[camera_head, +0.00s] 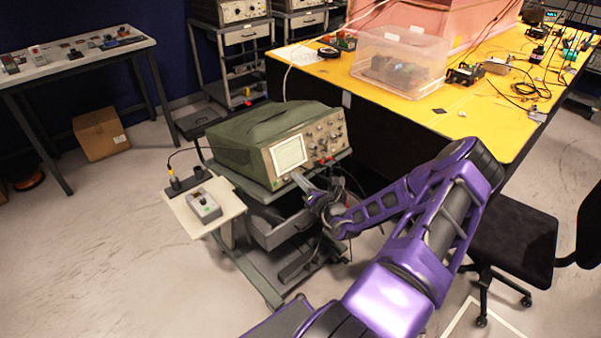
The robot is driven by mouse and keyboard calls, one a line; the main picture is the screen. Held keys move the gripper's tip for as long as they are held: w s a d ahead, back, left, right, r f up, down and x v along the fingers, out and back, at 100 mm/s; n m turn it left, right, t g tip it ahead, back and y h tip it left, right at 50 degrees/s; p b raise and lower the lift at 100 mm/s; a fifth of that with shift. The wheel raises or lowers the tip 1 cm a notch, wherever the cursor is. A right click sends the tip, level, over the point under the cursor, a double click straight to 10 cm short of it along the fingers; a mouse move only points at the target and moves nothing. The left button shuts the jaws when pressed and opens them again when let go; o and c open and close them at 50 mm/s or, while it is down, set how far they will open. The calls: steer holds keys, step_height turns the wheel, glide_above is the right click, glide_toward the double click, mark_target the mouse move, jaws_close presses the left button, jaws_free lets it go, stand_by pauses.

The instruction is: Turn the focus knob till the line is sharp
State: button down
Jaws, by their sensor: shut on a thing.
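A green oscilloscope (268,140) stands on a grey cart. Its bright screen (289,154) faces my arm, but the line on it is too small to make out. Several knobs cover the panel right of the screen. My gripper (297,178) is at the lower front edge of the oscilloscope, just below the screen, at the end of my purple arm. Its fingers appear shut on a small knob there. The fingers hide that knob, so I cannot see its shape or marking.
A small grey box with a dial (204,206) sits on the cart's side shelf (175,207). Cables hang by the oscilloscope's right front. A yellow table (470,125) with a clear plastic bin (401,60) stands behind right. A black chair (512,240) is at right. The floor at left is open.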

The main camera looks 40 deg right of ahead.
steer(key=shift+a+f+m, duration=0.1)
steer(key=shift+m, duration=0.4)
steer(key=c, duration=1.1)
jaws_free()
steer(key=shift+c, duration=0.2)
steer(key=s+a+r, duration=0.1)
steer(key=s+a, duration=0.1)
steer(key=s, duration=1.5)
steer(key=shift+s+r, duration=0.15)
